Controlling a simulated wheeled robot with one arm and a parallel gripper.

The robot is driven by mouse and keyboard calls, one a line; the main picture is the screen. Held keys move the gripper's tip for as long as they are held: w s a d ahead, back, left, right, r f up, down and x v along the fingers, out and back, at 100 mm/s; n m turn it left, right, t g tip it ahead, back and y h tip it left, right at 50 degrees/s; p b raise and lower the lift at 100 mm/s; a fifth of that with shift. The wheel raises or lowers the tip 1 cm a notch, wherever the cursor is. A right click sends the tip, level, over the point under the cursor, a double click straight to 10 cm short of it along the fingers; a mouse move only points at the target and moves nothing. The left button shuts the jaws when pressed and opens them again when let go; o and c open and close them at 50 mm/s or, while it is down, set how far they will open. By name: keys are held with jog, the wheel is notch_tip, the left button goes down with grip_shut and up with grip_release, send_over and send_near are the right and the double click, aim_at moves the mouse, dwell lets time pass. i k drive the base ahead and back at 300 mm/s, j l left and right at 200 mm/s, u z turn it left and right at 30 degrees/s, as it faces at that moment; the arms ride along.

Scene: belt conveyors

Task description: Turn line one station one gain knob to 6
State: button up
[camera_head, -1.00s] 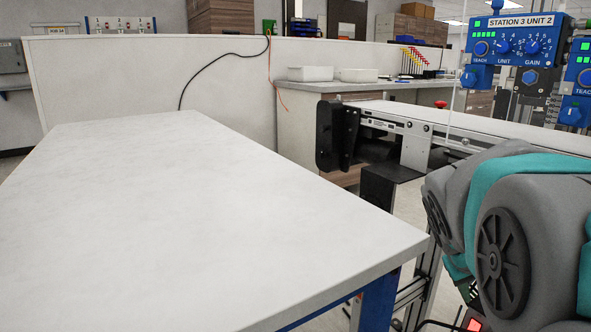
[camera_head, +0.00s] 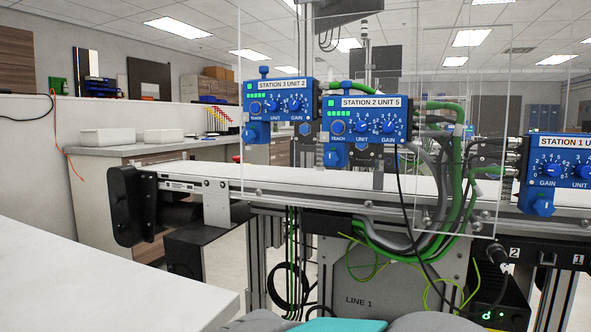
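A blue box labelled "STATION 1 UNIT" (camera_head: 565,170) is at the right edge, cut off by the frame. Its gain knob (camera_head: 548,170) shows on the left part of its face, with numbers around it. I cannot read its setting clearly. A plate below the belt reads "LINE 1" (camera_head: 358,301). Only a grey and teal piece of my arm shows at the bottom. My gripper is not in view.
Blue boxes for station 3 unit 2 (camera_head: 278,100) and station 2 unit 5 (camera_head: 362,118) stand along the belt conveyor (camera_head: 330,183). Clear panels rise around them. Cables (camera_head: 455,170) hang before the belt. A white table (camera_head: 90,285) fills the lower left.

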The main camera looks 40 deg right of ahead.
aim_at(549, 169)
jog(key=k+z, duration=0.15)
jog(key=z, duration=2.6)
jog(key=k+z, duration=0.3)
jog(key=k+l+z, duration=0.1)
jog(key=k+z, duration=0.2)
jog(key=k, duration=0.25)
